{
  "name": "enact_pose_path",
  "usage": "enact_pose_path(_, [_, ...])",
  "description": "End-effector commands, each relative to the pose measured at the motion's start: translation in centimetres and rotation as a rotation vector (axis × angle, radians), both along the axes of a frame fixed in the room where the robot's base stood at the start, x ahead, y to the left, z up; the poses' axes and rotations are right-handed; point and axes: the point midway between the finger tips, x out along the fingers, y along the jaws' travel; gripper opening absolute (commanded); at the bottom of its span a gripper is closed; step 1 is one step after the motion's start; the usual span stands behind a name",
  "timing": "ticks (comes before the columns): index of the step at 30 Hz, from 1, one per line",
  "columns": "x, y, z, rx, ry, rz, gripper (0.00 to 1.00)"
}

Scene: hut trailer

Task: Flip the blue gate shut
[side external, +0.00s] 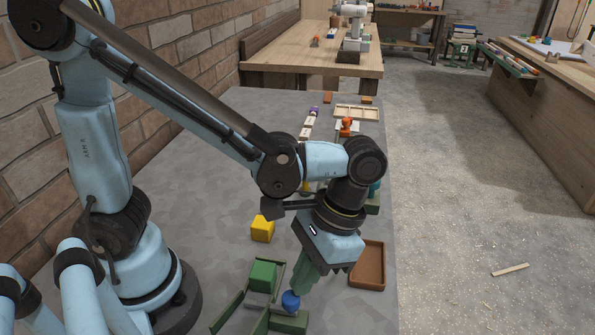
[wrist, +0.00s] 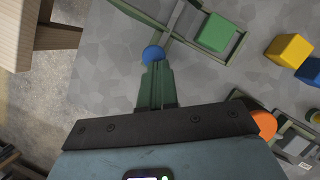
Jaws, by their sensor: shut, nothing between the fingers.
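A round blue piece (side external: 291,301), which looks like the blue gate's knob, sits at the end of a green-railed track (side external: 228,312) on the grey table. In the wrist view the blue piece (wrist: 152,54) is right at my fingertips. My gripper (side external: 300,285) points down with its green fingers shut and nothing between them; the fingers also show in the wrist view (wrist: 156,72). The tips look to be touching or very close to the blue piece; I cannot tell which. A green block (side external: 263,275) sits between the rails, also seen in the wrist view (wrist: 215,33).
A yellow block (side external: 262,229) stands behind the track. A brown tray (side external: 367,266) lies to the right of my gripper near the table edge. The wrist view shows an orange round piece (wrist: 264,124) beside another green frame. A brick wall (side external: 215,60) bounds the left.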

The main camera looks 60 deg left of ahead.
Motion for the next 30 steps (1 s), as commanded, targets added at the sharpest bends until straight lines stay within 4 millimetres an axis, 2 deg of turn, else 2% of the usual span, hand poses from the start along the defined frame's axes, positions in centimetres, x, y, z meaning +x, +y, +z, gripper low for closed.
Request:
enact_pose_path(10, [0.7, -0.2, -0.1, -0.002, -0.004, 0.000, 0.00])
enact_pose_path(17, [4.0, -0.7, 0.0, 0.000, -0.001, 0.002, 0.00])
enact_pose_path(30, [6.6, -1.0, 6.5, 0.000, 0.000, 0.001, 0.00])
